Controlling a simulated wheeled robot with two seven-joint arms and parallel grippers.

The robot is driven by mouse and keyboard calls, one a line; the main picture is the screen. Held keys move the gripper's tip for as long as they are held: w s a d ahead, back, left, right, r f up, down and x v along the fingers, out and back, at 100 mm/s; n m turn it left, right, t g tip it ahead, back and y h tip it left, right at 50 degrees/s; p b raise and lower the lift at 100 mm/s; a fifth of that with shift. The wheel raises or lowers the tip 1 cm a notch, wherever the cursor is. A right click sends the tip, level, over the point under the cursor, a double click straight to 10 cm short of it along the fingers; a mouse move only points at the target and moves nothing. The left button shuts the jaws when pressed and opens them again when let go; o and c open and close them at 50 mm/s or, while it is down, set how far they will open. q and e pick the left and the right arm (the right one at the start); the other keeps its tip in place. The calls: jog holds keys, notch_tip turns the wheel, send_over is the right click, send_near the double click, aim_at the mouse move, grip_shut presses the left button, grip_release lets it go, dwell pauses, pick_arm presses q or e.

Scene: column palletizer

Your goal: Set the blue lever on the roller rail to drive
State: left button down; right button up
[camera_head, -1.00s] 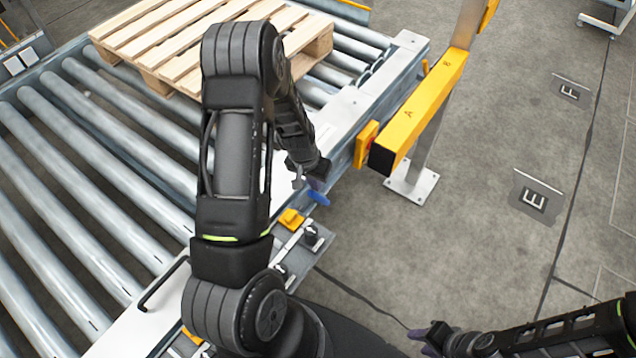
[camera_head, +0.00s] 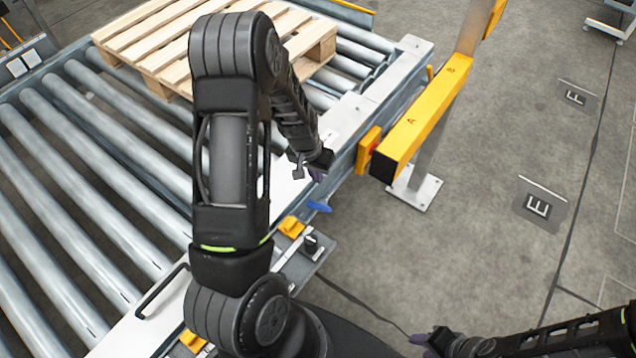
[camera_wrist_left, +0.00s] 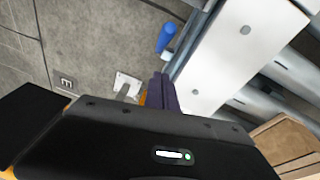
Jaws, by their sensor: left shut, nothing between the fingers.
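The blue lever (camera_head: 318,207) sticks out from the outer side of the roller rail (camera_head: 352,146), just beyond its edge. It also shows in the left wrist view (camera_wrist_left: 166,38), near the top beside the white rail top. My left gripper (camera_head: 318,174) is shut and empty over the rail's edge, a little behind the lever and apart from it. Its dark purple fingers (camera_wrist_left: 162,92) are together in the left wrist view. My right gripper (camera_head: 422,338) is low at the bottom right, far from the lever; its finger spacing is too small to tell.
A wooden pallet (camera_head: 160,45) sits on the rollers (camera_head: 120,160). A yellow bar (camera_head: 425,115) on a grey post stands right of the rail. The floor at right is open.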

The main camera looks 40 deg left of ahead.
pick_arm(q)
jog(key=v, duration=0.7)
jog(key=shift+s, duration=0.35)
jog(key=shift+r, duration=0.15)
jog(key=d+f+t, duration=0.1)
jog(key=d+f, duration=0.8)
jog(key=d, duration=0.5)
jog(key=s+d+f+g+h, duration=0.1)
jog(key=s+d+f+h, duration=0.1)
jog(key=s+d, duration=0.6)
jog(key=s+d+f+g+h, duration=0.1)
jog(key=s+d+f, duration=0.3)
jog(key=s+d, duration=0.4)
jog(key=shift+s+d+f+m+g+h, duration=0.3)
jog(key=shift+d+g+h, duration=0.1)
jog(key=shift+d, duration=0.35)
